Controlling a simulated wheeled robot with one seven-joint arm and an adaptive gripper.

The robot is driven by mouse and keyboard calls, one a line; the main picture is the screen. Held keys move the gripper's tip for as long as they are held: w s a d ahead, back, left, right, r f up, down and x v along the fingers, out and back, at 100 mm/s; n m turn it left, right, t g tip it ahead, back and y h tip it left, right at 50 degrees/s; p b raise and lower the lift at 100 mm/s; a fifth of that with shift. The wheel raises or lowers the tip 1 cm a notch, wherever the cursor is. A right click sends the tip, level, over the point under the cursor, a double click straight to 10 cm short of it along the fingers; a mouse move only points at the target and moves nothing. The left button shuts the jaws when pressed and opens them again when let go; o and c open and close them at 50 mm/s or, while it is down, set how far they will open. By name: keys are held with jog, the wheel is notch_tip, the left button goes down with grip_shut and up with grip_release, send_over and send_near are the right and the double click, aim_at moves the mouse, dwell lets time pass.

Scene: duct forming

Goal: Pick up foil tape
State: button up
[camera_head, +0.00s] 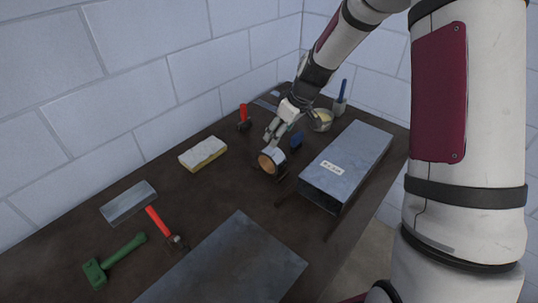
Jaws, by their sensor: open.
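The foil tape (271,161) is a roll with a brown core and a silvery outer face. It lies on the dark bench near the middle of the head view, left of the metal duct. My gripper (272,136) is open, with its fingers pointing down just above and behind the roll. From this view I cannot tell whether a finger touches the roll. Nothing shows between the fingers.
A grey duct (348,163) lies right of the roll. A blue object (297,140) and a bowl (322,120) stand behind. A yellowish sponge-like block (203,153), a green mallet (113,260), a red-handled hammer (166,228) and a metal sheet (230,262) lie left and in front.

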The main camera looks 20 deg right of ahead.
aim_at(272, 149)
jog(key=shift+w+d+f, duration=0.1)
jog(key=shift+w+f, duration=0.1)
jog(key=shift+f, duration=0.25)
jog(key=shift+w+f, duration=0.15)
jog(key=shift+f, duration=0.3)
jog(key=x, duration=0.7)
jog(key=shift+w+f+p, duration=0.1)
jog(key=shift+f+p, duration=0.15)
jog(key=shift+p, duration=0.05)
jog(key=shift+s+a+p+x, duration=0.1)
jog(key=shift+p+x, duration=0.05)
jog(key=shift+x, duration=0.65)
jog(key=shift+s+a+p+x, duration=0.1)
jog(key=shift+s+p+x, duration=0.1)
jog(key=shift+x, duration=0.55)
jog(key=shift+s+p+x, duration=0.1)
jog(key=shift+p+x, duration=0.05)
jog(key=shift+x, duration=0.65)
jog(key=shift+w+a+f, duration=0.1)
jog(key=shift+w+f, duration=0.15)
jog(key=shift+f, duration=0.2)
jog(key=c, duration=1.4)
